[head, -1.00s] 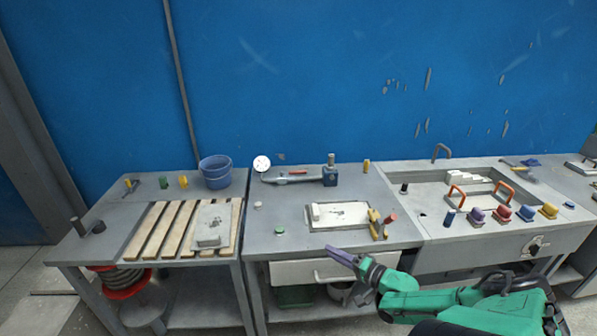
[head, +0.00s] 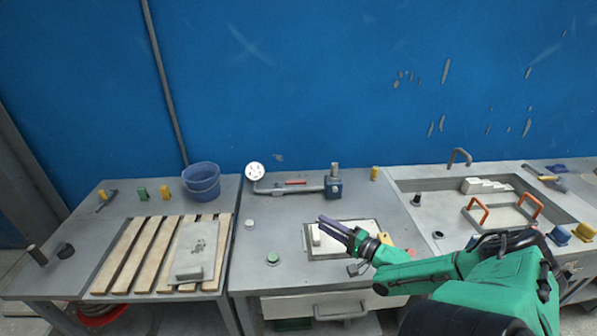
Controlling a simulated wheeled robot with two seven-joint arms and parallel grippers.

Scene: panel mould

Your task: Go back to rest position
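My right gripper (head: 322,222) reaches in from the right on its green arm, in front of the middle bench. Its narrow dark fingers point left and overlap the white panel mould (head: 347,245) in the picture. I see nothing held in it, but the gap between the fingers is too small to judge. Whether it touches the mould cannot be told. My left gripper is not in view.
The left bench holds wooden slats with a grey-white panel (head: 196,250) and a blue bucket (head: 201,182). A gauge (head: 255,171) and pipe stand at the middle bench's back. A sink-like recess with orange handles (head: 478,212) is at right. A drawer (head: 340,307) is below.

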